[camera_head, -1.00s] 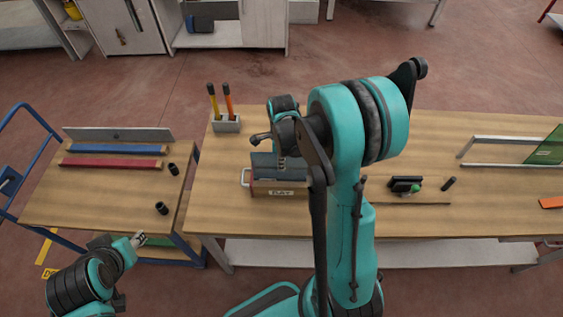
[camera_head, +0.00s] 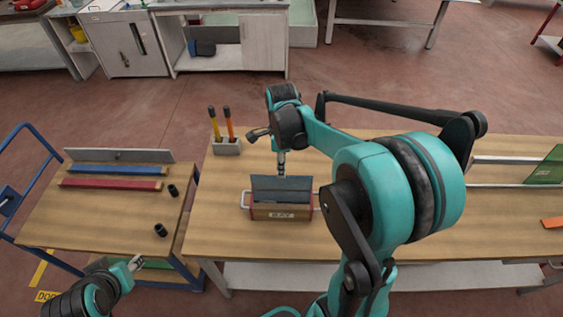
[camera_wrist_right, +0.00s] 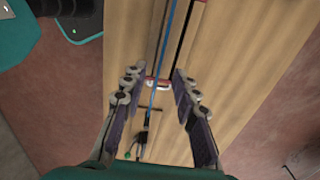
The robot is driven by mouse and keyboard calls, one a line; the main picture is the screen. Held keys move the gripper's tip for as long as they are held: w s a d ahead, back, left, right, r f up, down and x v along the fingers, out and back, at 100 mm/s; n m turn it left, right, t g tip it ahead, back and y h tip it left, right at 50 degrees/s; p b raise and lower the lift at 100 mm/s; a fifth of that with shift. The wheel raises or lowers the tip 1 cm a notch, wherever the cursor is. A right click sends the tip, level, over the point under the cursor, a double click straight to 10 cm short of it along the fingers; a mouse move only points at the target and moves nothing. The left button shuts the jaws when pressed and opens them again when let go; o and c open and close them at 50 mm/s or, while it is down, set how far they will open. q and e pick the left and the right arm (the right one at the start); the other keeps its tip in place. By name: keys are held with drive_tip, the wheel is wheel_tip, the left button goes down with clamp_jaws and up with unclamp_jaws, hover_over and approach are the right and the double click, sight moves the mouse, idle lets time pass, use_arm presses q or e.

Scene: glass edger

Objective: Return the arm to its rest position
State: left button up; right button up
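My right arm comes in from the right, its large teal elbow in front of the workbench. Its forearm reaches left to the right gripper (camera_head: 281,170), which points down over the toolbox (camera_head: 287,213). In the right wrist view the gripper (camera_wrist_right: 155,95) is open, its two fingers wide apart with nothing held. My left gripper (camera_head: 136,263) is at the lower left by the cart's front edge. It is too small to tell open or shut.
The workbench (camera_head: 230,180) carries a holder (camera_head: 227,147) with two upright tools, and a green panel (camera_head: 545,172) at right. The cart (camera_head: 100,220) holds blue (camera_head: 115,169) and red (camera_head: 110,183) bars and two black cylinders. The wrist view shows a black item (camera_wrist_right: 141,138) on the bench.

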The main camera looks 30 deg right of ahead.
drive_tip(key=shift+r, duration=0.65)
drive_tip(key=s+a+f+n+t+b, duration=0.3)
drive_tip(key=s+a+f+n+b, duration=0.2)
drive_tip(key=n+b, duration=0.3)
drive_tip(key=s+a+f+n+t+b, duration=0.4)
drive_tip(key=f+n+b, duration=0.4)
drive_tip(key=n, duration=0.8)
drive_tip(key=shift+s+a+b, duration=0.45)
drive_tip(key=shift+s+a, duration=0.35)
drive_tip(key=shift+s, duration=0.2)
